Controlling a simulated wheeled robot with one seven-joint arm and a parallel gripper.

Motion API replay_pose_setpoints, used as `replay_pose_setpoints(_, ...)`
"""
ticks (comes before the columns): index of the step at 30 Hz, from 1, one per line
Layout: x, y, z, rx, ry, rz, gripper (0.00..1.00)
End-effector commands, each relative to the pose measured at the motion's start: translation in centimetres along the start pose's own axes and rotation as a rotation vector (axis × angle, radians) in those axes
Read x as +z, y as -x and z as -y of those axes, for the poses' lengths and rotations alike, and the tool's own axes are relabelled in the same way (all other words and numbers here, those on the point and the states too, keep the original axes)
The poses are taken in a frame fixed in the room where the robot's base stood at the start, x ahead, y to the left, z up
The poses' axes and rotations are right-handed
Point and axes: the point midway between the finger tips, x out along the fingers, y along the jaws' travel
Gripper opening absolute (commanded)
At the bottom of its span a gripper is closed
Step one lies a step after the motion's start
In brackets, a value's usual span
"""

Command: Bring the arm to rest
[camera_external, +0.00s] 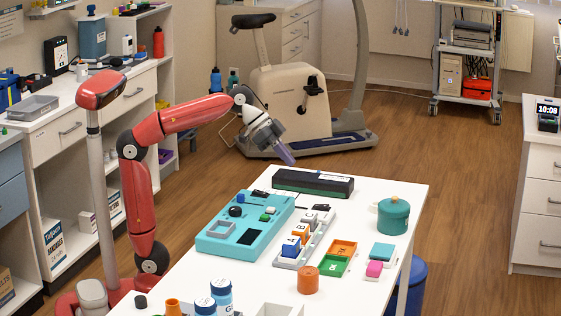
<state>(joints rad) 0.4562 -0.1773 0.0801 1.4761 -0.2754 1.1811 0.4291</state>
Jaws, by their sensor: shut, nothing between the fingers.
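My red arm (148,130) rises at the left of the white table (395,190), bends at the elbow and reaches right. My gripper (287,157) points down and to the right, in the air above the far left part of the table. It looks shut, and I see nothing held in it. Its fingertips are small in this view.
On the table are a teal device (243,240), a long black case (312,184), a teal lidded pot (393,215), an orange cylinder (308,280) and several small blocks. An exercise bike (290,95) stands beyond. Open wooden floor (450,170) lies to the right.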

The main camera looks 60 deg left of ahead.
Motion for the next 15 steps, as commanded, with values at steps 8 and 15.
replay_pose_setpoints(8, 0.29, 1.21, -0.01, 0.001, 0.000, 0.001, 0.00)
replay_pose_setpoints(15, 0.27, 1.19, -0.01, 0.000, -0.001, 0.001, 0.00)
